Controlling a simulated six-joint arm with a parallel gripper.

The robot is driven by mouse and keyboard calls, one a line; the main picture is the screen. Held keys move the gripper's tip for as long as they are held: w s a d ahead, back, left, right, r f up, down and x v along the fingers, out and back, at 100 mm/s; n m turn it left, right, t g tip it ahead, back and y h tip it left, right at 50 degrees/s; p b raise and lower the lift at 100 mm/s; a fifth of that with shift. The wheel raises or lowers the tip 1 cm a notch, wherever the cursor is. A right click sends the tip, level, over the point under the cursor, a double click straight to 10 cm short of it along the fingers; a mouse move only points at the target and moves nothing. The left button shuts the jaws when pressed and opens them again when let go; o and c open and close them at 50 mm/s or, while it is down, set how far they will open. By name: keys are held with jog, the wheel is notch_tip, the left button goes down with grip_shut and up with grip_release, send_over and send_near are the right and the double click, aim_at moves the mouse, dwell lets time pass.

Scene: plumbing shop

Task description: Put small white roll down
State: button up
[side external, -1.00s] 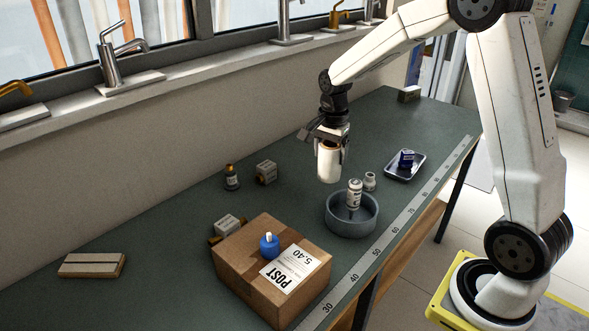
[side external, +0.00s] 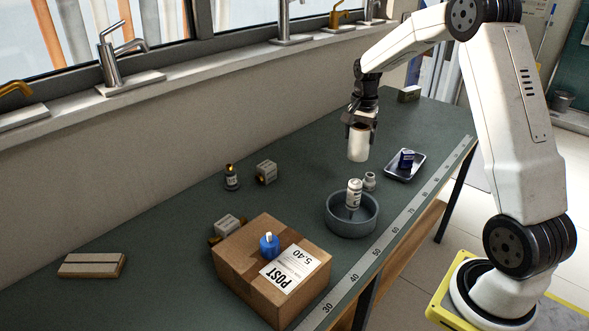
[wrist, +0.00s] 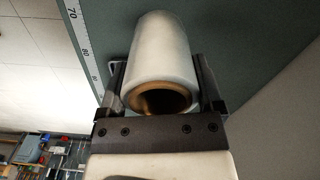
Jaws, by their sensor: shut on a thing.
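The small white roll (side external: 358,145) is a white cylinder with a brown core, held upright above the bench. In the wrist view the roll (wrist: 160,55) sits between the two black fingers, its hollow brown end facing the camera. My gripper (side external: 360,122) is shut on the roll's upper part. The roll's lower end appears to be in the air, behind the grey bowl and left of the small tray in the side view.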

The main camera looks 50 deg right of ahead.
jog(key=w+d+f, duration=0.5)
jog(key=w+f, duration=0.4)
jog(key=w, duration=0.2)
jog(key=shift+w+d, duration=0.2)
jog(key=shift+w, duration=0.1)
jog(key=shift+f, duration=0.15)
jog(key=shift+w+d+f, duration=0.1)
jog(key=shift+w+f, duration=0.05)
jog(key=shift+f, duration=1.5)
jog(key=shift+f, duration=0.15)
jog(key=o, duration=1.1)
jog(key=shift+o, duration=0.2)
